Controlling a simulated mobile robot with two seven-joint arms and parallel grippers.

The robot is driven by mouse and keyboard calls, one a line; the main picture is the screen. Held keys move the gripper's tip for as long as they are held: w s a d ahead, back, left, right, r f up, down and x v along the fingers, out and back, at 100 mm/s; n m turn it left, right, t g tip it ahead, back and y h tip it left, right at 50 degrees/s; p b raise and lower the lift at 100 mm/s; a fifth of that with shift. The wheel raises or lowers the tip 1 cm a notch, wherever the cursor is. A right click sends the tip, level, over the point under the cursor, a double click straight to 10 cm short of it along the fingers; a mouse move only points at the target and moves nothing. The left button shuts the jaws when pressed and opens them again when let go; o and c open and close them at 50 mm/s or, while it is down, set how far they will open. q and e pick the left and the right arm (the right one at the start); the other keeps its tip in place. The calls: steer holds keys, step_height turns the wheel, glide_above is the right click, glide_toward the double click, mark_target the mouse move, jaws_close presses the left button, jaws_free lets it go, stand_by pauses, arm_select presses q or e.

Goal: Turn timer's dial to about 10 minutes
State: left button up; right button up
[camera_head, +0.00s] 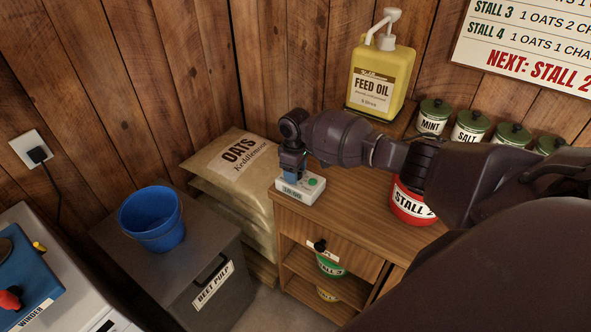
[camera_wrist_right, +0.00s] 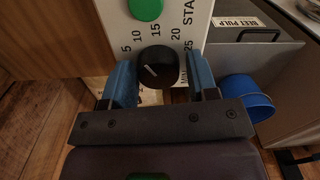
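The dial's white mark slants to the upper left, roughly towards the 5 and 10; the exact reading is unclear. My right gripper (camera_head: 291,173) points down over the timer. In the right wrist view its blue fingers (camera_wrist_right: 160,82) stand either side of the dial, with a narrow gap showing at the right. My left gripper is out of view.
A yellow feed oil bottle (camera_head: 381,80) and green-lidded tins (camera_head: 470,127) stand behind my right arm. A red tub (camera_head: 412,208) is beneath it. Oats sacks (camera_head: 233,165) lie left of the cabinet (camera_head: 330,222). A blue bucket (camera_head: 152,220) stands on the beet pulp bin (camera_head: 190,282).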

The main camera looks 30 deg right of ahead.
steer(key=shift+r, duration=0.1)
steer(key=shift+r, duration=0.55)
step_height(320, 180, up, 10)
steer(key=shift+f, duration=0.15)
steer(key=shift+w, duration=0.15)
